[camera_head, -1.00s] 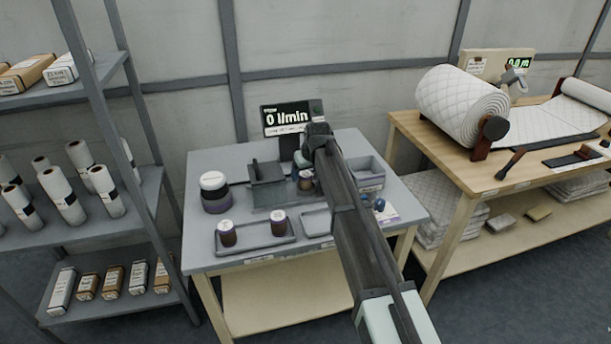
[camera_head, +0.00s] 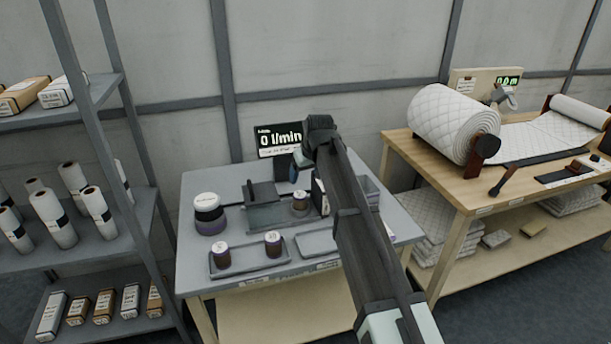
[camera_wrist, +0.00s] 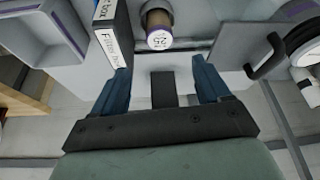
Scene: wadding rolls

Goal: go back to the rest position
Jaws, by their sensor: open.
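My gripper (camera_head: 297,172) is above the back of the grey table (camera_head: 200,283), pointing down, with my arm reaching in from the lower right. In the wrist view its two blue fingers (camera_wrist: 163,82) are spread, with nothing held between them. A small brown jar with a pale lid (camera_head: 300,203) stands on the table below the gripper. It also shows beyond the fingertips in the wrist view (camera_wrist: 158,30). My arm hides part of the table's right side.
A grey fixture (camera_head: 262,212) stands left of the jar, and a labelled filter box (camera_wrist: 112,38) stands beside it. A tray (camera_head: 250,266) holds two jars, and a larger jar (camera_head: 208,214) is behind. A display (camera_head: 278,141) stands at the back. Shelving is left; a wooden bench (camera_head: 455,188) is right.

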